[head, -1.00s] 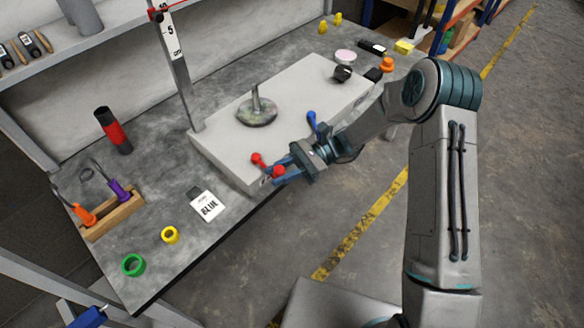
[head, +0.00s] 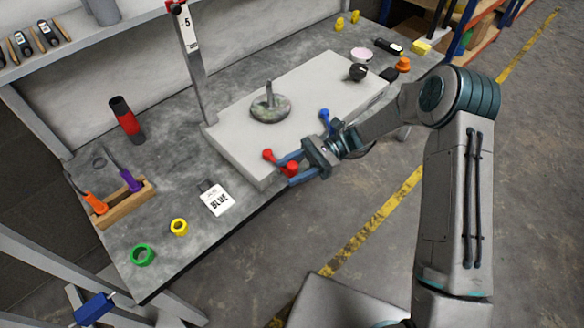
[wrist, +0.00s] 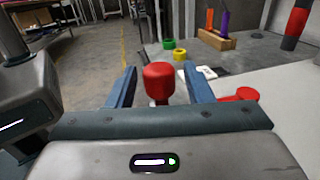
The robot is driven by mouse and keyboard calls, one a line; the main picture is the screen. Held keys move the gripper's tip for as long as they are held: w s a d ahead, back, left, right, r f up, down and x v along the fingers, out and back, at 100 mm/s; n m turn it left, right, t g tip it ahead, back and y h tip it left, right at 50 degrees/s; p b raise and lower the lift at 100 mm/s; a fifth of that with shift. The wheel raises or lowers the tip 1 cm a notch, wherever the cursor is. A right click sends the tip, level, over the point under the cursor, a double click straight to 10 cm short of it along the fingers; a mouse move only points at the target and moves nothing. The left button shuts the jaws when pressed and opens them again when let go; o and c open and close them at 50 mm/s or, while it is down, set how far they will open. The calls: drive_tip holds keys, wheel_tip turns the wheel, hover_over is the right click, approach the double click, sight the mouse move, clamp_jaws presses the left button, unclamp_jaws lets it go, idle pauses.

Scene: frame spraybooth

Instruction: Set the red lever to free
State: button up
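The red lever (head: 268,155) is at the near front edge of the pale raised block, with a red end on the block and a red knob (head: 292,168) out toward the edge. My gripper (head: 286,171) is open, with its blue fingers on either side of the knob. In the wrist view the knob (wrist: 158,78) stands between the two fingers with a gap on each side. The other red end (wrist: 240,95) lies outside the finger at right. No marking for free is readable.
A blue lever (head: 325,118) is on the block (head: 225,143) close beyond my gripper. A round plate with a post (head: 270,108) stands on the block. A white BLUE card (head: 217,200), a yellow ring (head: 179,227) and a green ring (head: 142,255) lie nearer on the bench.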

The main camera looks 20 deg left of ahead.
wheel_tip(320, 180, up, 5)
drive_tip(key=shift+f+p, duration=0.1)
drive_tip(key=shift+p, duration=0.6)
drive_tip(key=w+d+r+p, duration=0.1)
drive_tip(key=w+d+r, duration=0.1)
drive_tip(key=d+r, duration=0.4)
drive_tip(key=d, duration=0.5)
drive_tip(key=shift+w+d+p, duration=0.15)
drive_tip(key=shift+w+p, duration=0.1)
drive_tip(key=shift+p, duration=0.1)
drive_tip(key=shift+r, duration=0.1)
